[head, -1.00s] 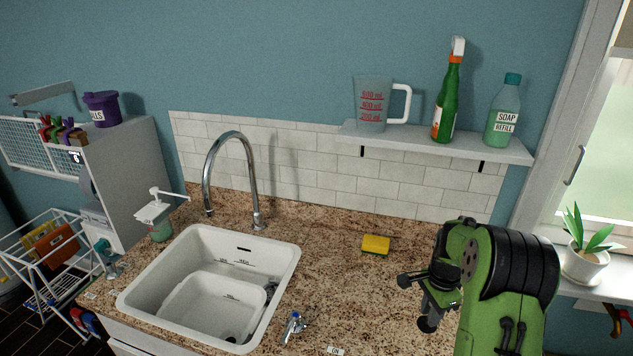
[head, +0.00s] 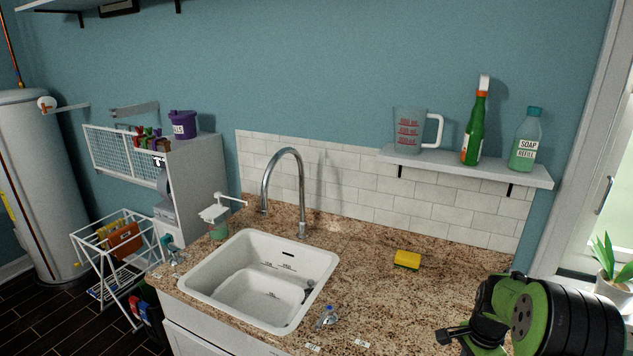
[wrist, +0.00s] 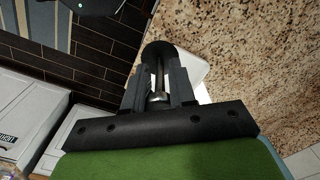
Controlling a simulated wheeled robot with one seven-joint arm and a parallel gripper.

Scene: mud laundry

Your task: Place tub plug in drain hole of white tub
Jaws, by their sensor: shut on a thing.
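The white tub (head: 207,286) is set into the granite counter in the head view. A dark item (head: 308,290) lies inside it at the right; I cannot make out the drain hole. My gripper (wrist: 157,88) is shut on a dark round piece with a grey metal stem, which I take as the tub plug (wrist: 159,52), in the wrist view. The fingers stand on either side of the stem. In the head view my gripper is at the lower right, right of the tub and apart from it, and the plug cannot be told clearly.
A chrome faucet (head: 297,185) arches behind the tub. A soap dispenser (head: 216,216) stands at its left. A small tap-like item (head: 326,317) is at its front right. A yellow sponge (head: 407,260) lies on the counter (head: 375,290), which is otherwise mostly clear. A shelf (head: 465,167) holds bottles and a jug.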

